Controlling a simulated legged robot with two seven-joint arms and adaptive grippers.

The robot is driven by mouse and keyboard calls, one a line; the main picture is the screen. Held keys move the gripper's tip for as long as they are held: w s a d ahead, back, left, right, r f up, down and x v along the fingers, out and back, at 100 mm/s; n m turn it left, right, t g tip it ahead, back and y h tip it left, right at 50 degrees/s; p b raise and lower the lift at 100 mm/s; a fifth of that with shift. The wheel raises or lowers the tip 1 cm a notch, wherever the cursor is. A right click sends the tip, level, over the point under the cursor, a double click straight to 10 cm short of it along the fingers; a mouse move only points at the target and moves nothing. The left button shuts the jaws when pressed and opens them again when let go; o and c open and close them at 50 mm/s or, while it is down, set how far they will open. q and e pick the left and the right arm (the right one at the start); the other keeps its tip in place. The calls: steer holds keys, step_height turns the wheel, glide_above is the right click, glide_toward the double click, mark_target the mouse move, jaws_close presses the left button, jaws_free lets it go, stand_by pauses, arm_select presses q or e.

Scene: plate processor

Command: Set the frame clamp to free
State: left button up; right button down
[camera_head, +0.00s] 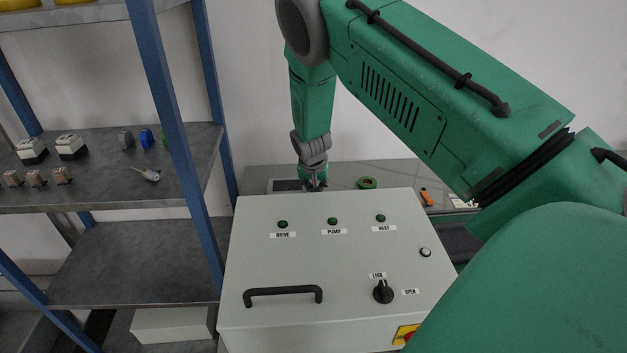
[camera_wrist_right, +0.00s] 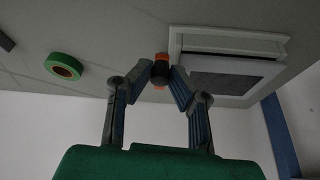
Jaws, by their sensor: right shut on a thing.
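My right arm reaches from the right over the grey cabinet. Its gripper (camera_head: 313,184) is behind the cabinet's top edge, next to a frame (camera_head: 287,185) with a dark panel. In the right wrist view the gripper (camera_wrist_right: 162,75) has its fingertips closed on a small orange-and-black piece (camera_wrist_right: 162,56) beside the white frame (camera_wrist_right: 232,44), which surrounds a grey panel. This piece looks like the frame clamp. The fingers partly cover it, and its setting cannot be read. My left gripper is not in view.
The cabinet (camera_head: 262,247) has a black handle (camera_head: 283,293), a LOCK/OPEN knob (camera_head: 383,291) and green lamps. A green ring (camera_head: 367,183) lies on the bench behind, and also shows in the wrist view (camera_wrist_right: 64,65). A shelf (camera_head: 110,265) with small parts stands left.

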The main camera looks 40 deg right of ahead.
steer(key=c, duration=1.5)
jaws_free()
steer(key=shift+w+d+r, duration=0.1)
steer(key=shift+w, duration=0.05)
step_height(320, 180, up, 10)
steer(key=shift+d+f, duration=0.1)
steer(key=shift+f, duration=0.1)
